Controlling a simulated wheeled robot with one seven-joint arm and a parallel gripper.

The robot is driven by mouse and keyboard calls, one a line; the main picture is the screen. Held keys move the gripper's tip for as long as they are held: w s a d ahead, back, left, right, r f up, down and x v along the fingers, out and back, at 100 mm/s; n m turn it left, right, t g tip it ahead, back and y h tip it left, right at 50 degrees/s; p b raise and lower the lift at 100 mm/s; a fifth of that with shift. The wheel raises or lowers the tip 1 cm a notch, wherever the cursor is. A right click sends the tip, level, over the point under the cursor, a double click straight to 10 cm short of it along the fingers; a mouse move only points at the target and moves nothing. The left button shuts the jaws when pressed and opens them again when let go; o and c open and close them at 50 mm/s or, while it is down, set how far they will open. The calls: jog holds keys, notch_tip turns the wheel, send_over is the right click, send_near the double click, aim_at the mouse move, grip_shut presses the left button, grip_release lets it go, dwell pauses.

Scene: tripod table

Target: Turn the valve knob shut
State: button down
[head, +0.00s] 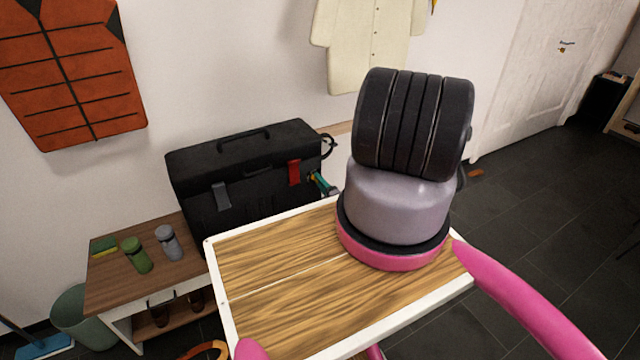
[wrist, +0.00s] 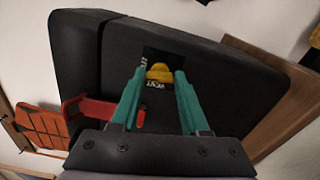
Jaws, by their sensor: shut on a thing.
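The valve knob (wrist: 159,73) is small and yellow. It sits on a dark plate with white lettering, partly covered, on the face of a black case. My gripper (wrist: 157,80) has teal fingers, one on each side of the knob, and it is shut on the knob. In the head view the black case (head: 245,180) stands behind the wooden top. There my gripper (head: 321,183) shows only as a bit of teal at the case's right end.
A white-rimmed wooden top (head: 290,275) lies below my arm. A low side table (head: 110,285) holds a green bottle (head: 137,255) and a grey bottle (head: 168,242). A red latch (wrist: 90,105) is left of my fingers. An orange vest (head: 72,70) hangs on the wall.

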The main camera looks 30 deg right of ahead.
jog(key=shift+s+m, duration=0.1)
jog(key=shift+m, duration=0.7)
jog(key=shift+f, duration=0.1)
jog(key=shift+c, duration=2)
grip_release()
